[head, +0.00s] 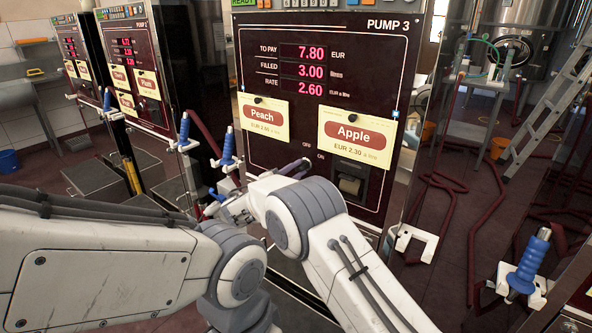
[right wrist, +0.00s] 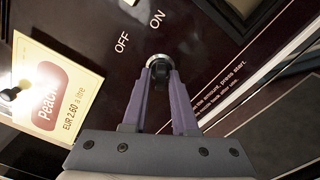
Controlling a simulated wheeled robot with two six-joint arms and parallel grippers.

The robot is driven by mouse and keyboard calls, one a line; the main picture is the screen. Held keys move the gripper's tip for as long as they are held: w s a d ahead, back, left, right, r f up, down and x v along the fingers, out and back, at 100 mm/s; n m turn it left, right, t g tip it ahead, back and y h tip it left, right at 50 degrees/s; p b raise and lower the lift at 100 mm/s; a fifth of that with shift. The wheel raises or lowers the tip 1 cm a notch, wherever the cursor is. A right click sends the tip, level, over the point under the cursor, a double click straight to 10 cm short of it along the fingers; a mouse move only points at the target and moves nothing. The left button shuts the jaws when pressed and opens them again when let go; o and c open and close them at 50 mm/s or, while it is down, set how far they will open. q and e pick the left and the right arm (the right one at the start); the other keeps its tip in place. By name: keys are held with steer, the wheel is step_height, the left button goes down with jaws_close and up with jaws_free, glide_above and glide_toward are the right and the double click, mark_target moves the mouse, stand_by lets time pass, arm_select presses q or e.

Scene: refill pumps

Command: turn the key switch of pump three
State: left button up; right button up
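Pump three (head: 318,120) is the dark panel in the middle of the head view. Its key switch (right wrist: 159,61), a chrome ring with a black centre, sits beside the OFF and ON labels in the right wrist view. My right gripper (right wrist: 160,73) has its two purple fingers at the switch, one on each side of the dark key, with no clear gap seen at the tips. In the head view the right gripper (head: 296,167) reaches the panel left of the labels, mostly behind my own arm. The switch itself is hidden there.
A Peach card (head: 263,122) and an Apple card (head: 357,138) are on the panel. A dark recess with a slot (head: 350,184) lies right of the labels. Blue-handled nozzles (head: 228,147) hang left of the panel. Red hoses (head: 470,195) and a ladder (head: 548,105) stand at the right.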

steer(key=shift+d, duration=0.1)
jaws_close()
steer(key=shift+n, duration=0.3)
steer(key=n+p, duration=0.1)
steer(key=n, duration=0.2)
steer(key=shift+n, duration=0.3)
steer(key=n+p, duration=0.1)
steer(key=n, duration=0.3)
steer(key=shift+p, duration=0.4)
steer(key=shift+n+p, duration=0.6)
steer(key=shift+n, duration=1.3)
steer(key=o, duration=0.5)
jaws_free()
